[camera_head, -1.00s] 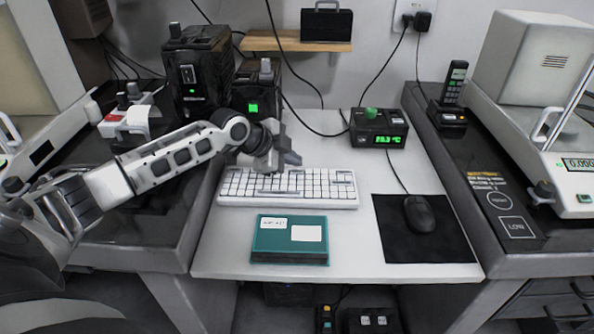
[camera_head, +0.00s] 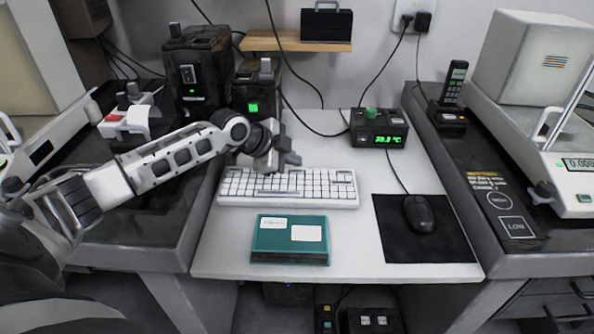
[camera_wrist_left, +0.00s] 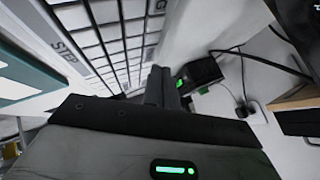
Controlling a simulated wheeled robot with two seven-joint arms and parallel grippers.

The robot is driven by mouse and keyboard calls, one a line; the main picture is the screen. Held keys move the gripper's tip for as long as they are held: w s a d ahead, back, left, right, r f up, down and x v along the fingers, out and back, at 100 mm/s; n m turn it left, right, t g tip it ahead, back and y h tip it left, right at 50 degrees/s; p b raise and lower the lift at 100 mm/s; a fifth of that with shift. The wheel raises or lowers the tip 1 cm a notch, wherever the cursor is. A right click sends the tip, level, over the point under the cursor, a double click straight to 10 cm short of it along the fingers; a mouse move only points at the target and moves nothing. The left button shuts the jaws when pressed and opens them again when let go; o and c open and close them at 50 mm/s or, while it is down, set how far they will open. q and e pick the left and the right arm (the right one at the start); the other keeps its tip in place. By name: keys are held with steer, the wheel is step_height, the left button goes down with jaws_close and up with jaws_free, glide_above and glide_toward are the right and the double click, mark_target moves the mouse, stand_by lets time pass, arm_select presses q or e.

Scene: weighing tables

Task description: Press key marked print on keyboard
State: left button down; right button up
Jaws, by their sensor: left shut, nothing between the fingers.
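The white keyboard (camera_head: 300,190) lies on the white middle table, and its keys also show at the upper left of the left wrist view (camera_wrist_left: 112,38). The key marked print cannot be made out; key markings are too small to read in the head view. My right gripper is not in view.
A teal box (camera_head: 289,240) lies in front of the keyboard. A black mouse (camera_head: 418,214) rests on a dark pad (camera_head: 395,248) to the right. A black device with a green display (camera_head: 379,130) stands behind, with cables. Scales stand on both side tables.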

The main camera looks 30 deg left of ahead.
mark_target(293, 172)
arm_select(q)
steer(key=shift+f, duration=0.4)
steer(key=shift+f, duration=0.45)
stand_by(0.4)
steer(key=shift+r, duration=0.1)
steer(key=shift+r+p, duration=0.65)
steer(key=shift+r, duration=0.1)
steer(key=shift+r, duration=0.1)
step_height(293, 172, up, 5)
steer(key=p, duration=0.4)
steer(key=shift+p, duration=0.35)
stand_by(0.4)
